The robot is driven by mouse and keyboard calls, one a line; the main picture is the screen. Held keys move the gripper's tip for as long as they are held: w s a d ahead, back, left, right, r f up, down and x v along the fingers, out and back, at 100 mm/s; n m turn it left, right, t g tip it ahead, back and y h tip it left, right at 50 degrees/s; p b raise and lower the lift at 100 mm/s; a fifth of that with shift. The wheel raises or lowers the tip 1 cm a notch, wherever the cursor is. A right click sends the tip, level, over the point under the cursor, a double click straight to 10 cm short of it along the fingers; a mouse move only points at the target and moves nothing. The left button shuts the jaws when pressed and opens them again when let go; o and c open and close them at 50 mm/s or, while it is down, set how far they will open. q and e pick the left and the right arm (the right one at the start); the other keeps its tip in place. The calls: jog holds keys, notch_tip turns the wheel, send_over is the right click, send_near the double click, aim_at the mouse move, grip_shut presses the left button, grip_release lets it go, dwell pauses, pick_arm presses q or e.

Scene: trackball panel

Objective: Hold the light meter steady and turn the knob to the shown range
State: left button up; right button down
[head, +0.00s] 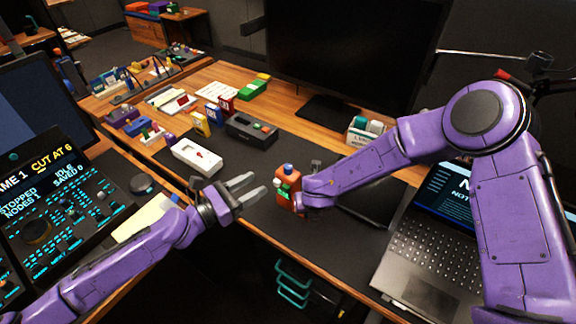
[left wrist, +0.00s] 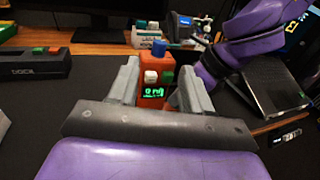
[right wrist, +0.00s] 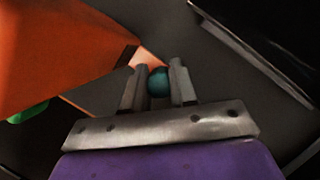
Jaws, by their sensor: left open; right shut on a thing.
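The light meter looks to be the orange handheld device (head: 288,190) standing upright on the dark mat, with a blue top. In the left wrist view the meter (left wrist: 152,75) shows a white button, a green button and a small screen with green characters too small to read surely. My left gripper (head: 260,186) is open, pointing at the meter, its fingertips just short of it. The meter appears between its fingers in the left wrist view. My right gripper (right wrist: 158,84) is shut on a teal round knob (right wrist: 158,82) beside the orange body.
A white device (head: 197,158) and a dark box with coloured buttons (head: 252,130) lie left of the meter. A laptop (head: 430,235) stands at the right and a large monitor (head: 345,55) behind. Bare mat (head: 245,215) lies in front of the meter.

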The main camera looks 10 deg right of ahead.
aim_at(288, 166)
pick_arm(q)
jog(key=x, duration=1.2)
jog(key=shift+f, duration=0.1)
grip_shut()
